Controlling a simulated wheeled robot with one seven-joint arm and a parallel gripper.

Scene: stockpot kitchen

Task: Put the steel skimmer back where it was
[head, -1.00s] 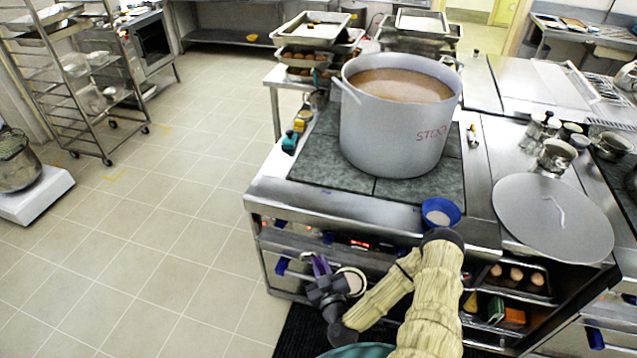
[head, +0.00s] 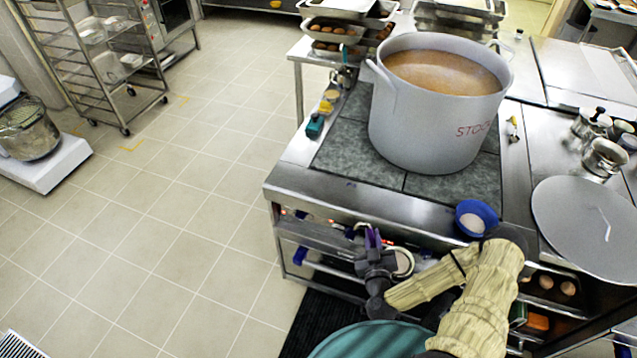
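I cannot make out the steel skimmer anywhere in the head view. My gripper (head: 372,240) is low in front of the stove, beside its front face, with purple fingers pointing up. The fingers are small and seen edge-on, so I cannot tell whether they are open or shut. I see no skimmer in them. The large grey stockpot (head: 437,130) stands upright on the dark stove plates (head: 350,160), filled with brown liquid. Its lid (head: 588,228) lies flat on the steel top to the right.
A blue bowl (head: 476,217) with pale contents sits at the stove's front edge, close to my arm. Small jars (head: 315,126) line the stove's left edge. A wheeled rack (head: 110,75) and a mixing bowl (head: 28,132) stand left. The tiled floor (head: 190,210) between is clear.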

